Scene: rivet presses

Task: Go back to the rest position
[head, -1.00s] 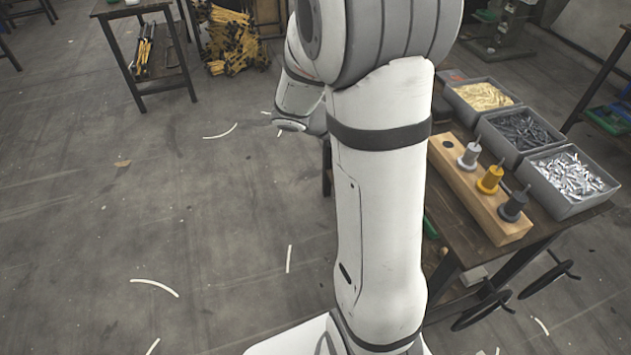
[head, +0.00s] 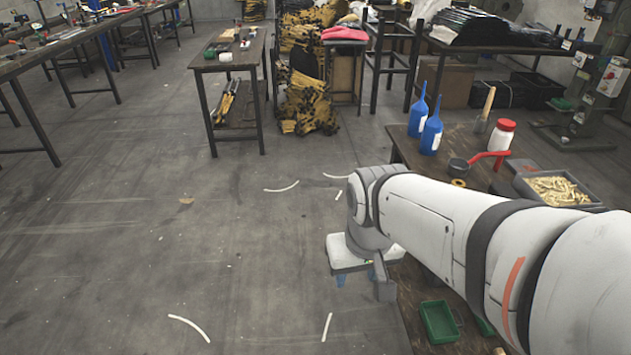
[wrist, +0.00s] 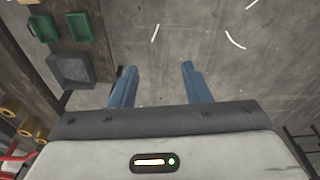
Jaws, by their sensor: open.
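My gripper (wrist: 158,68) shows in the wrist view with its two blue fingers apart and nothing between them. Grey floor lies beyond the fingertips. In the head view my arm reaches in from the right, and the blue fingers (head: 355,277) show only in part below the white wrist, pointing down beside the left edge of the wooden workbench (head: 402,152).
The bench holds blue bottles (head: 431,132), a red-lidded white jar (head: 499,136), a bin of brass-coloured pieces (head: 558,188) and a green tray (head: 439,321). The wrist view shows a grey tray (wrist: 72,70) left of the fingers.

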